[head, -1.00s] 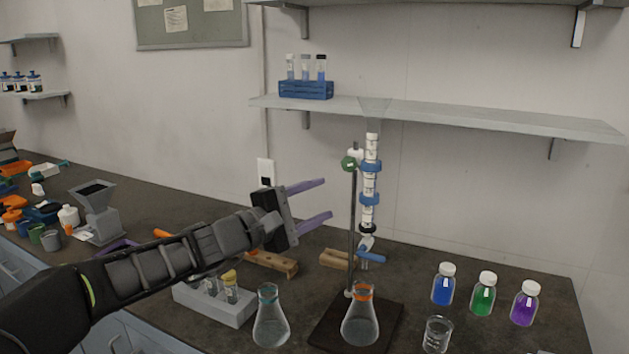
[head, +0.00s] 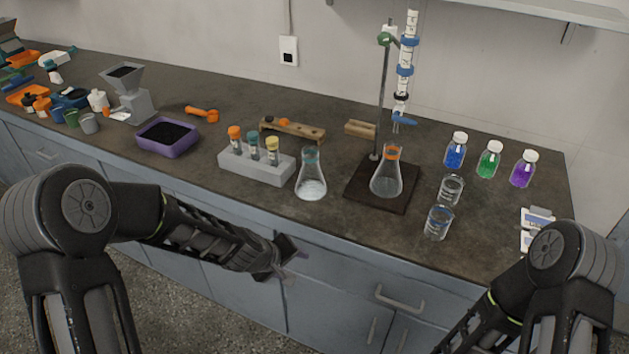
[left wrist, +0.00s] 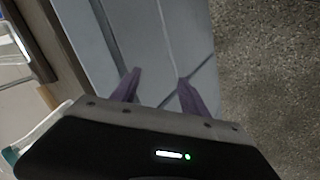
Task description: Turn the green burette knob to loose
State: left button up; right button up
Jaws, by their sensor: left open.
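The green burette knob (head: 385,39) is on the clamp near the top of the metal stand (head: 381,100), at the back of the bench. The clear burette (head: 405,65) with blue bands hangs upright beside it. A blue stopcock handle (head: 404,120) is at the burette's lower end, above an orange-ringed flask (head: 386,177). My left gripper (head: 290,259) is low in front of the cabinets, well away from the knob. In the left wrist view its purple fingers (left wrist: 158,78) are apart with nothing between them. My right arm shows at the lower right; its gripper is outside the picture.
A teal-ringed flask (head: 311,178) and a grey tube rack (head: 255,163) stand left of the stand base (head: 368,190). Two beakers and several coloured bottles (head: 489,160) are to the right. Cabinet doors (head: 330,280) lie close to my left gripper.

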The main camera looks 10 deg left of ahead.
pick_arm(q)
jog(key=s+d+f+m+g+b, duration=0.2)
jog(key=s+f+m, duration=0.1)
jog(key=s+f, duration=0.8)
jog(key=s+d+f+m+g+h+b, duration=0.1)
jog(key=s+d+f+m+g+b, duration=0.2)
jog(key=s+f, duration=0.8)
jog(key=s, duration=0.5)
jog(key=shift+d+f, duration=0.3)
jog(key=shift+f, duration=0.05)
